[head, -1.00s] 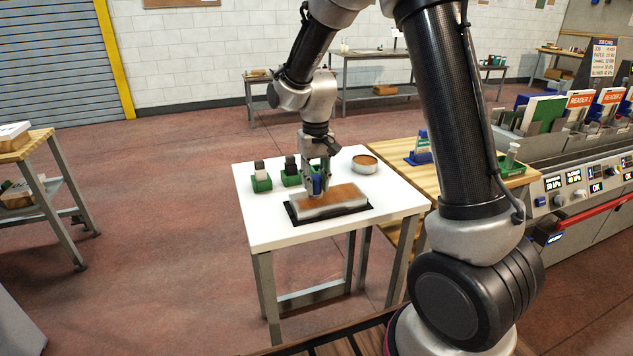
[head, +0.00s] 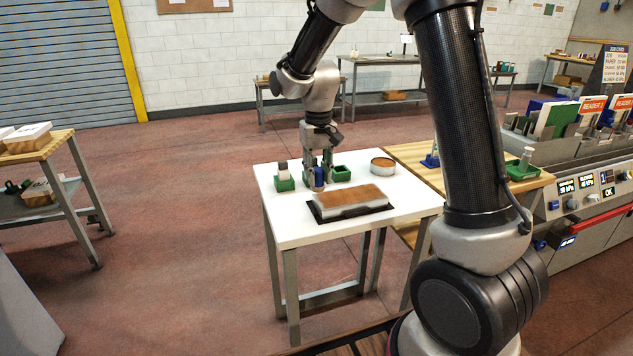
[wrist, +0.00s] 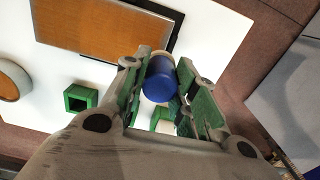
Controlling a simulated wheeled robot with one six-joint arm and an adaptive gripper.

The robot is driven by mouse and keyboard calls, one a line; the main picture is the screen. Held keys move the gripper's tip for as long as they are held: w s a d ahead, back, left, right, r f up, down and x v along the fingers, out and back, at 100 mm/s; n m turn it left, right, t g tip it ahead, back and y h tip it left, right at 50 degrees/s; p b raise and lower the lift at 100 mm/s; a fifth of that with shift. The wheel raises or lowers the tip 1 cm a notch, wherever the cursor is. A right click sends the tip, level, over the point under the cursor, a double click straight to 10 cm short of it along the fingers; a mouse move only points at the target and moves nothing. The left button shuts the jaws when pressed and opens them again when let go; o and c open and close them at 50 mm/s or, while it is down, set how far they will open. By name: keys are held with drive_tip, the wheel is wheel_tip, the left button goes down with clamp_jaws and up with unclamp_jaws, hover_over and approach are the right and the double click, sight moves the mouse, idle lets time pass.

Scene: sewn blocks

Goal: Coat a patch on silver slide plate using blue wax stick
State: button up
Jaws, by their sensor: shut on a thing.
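My gripper (head: 318,174) is shut on the blue wax stick (head: 319,179), which hangs upright between the fingers. The stick's blue end also shows in the wrist view (wrist: 160,80). The slide plate (head: 352,199) is a block with silver sides and an orange-brown top, lying on a black mat on the white table. The gripper is to the left of the plate and behind it, apart from it. In the wrist view the plate (wrist: 92,40) is at the top. I cannot make out a wax coat on its top.
A green holder (head: 285,184) with a pale, dark-topped stick stands left of the gripper. An empty green holder (head: 342,174) stands right of it; another is partly hidden behind the fingers. A round tin (head: 383,167) stands at the back right of the white table (head: 290,230).

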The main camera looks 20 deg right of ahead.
drive_tip(key=shift+r, duration=2.3)
